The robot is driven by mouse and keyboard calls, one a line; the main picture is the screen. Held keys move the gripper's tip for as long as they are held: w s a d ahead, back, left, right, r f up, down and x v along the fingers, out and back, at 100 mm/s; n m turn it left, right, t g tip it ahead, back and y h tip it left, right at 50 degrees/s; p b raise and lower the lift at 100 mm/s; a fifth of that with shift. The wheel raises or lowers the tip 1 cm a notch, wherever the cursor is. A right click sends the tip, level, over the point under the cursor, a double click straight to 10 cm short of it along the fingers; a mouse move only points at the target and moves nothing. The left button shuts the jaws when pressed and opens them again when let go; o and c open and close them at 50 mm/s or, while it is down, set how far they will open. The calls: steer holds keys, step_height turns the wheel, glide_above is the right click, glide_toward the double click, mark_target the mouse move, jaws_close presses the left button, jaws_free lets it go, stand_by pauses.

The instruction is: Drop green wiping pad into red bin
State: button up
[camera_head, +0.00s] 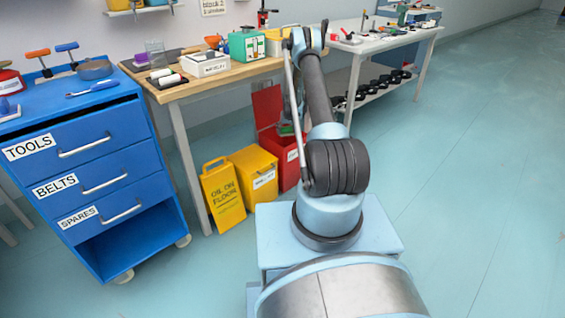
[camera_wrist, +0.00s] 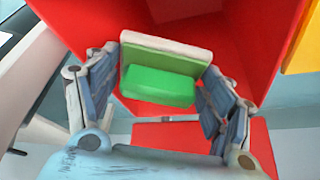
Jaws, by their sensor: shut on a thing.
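The red bin (camera_head: 289,167) stands on the floor beside the workbench, its red lid (camera_head: 267,106) raised open. Its red inner walls fill much of the wrist view (camera_wrist: 245,35). My gripper (camera_wrist: 162,62) is shut on the green wiping pad (camera_wrist: 160,87), a green block with a pale backing, held between the two fingers. The pad and fingers are over the bin's opening; how deep they reach is unclear. In the head view my arm hides most of the gripper, with a small green patch showing at the bin's mouth.
A yellow bin (camera_head: 256,175) and a yellow floor sign (camera_head: 222,195) stand left of the red bin. A blue drawer cabinet (camera_head: 110,175) is further left. A wooden workbench (camera_head: 185,92) holds boxes and tools behind. The floor to the right is clear.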

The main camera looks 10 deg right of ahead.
steer(key=shift+f, duration=0.25)
steer(key=o, duration=1.2)
steer(key=shift+o, duration=0.2)
steer(key=shift+r, duration=0.15)
steer(key=v, duration=1.1)
steer(key=shift+r, duration=0.3)
steer(key=shift+s, duration=0.15)
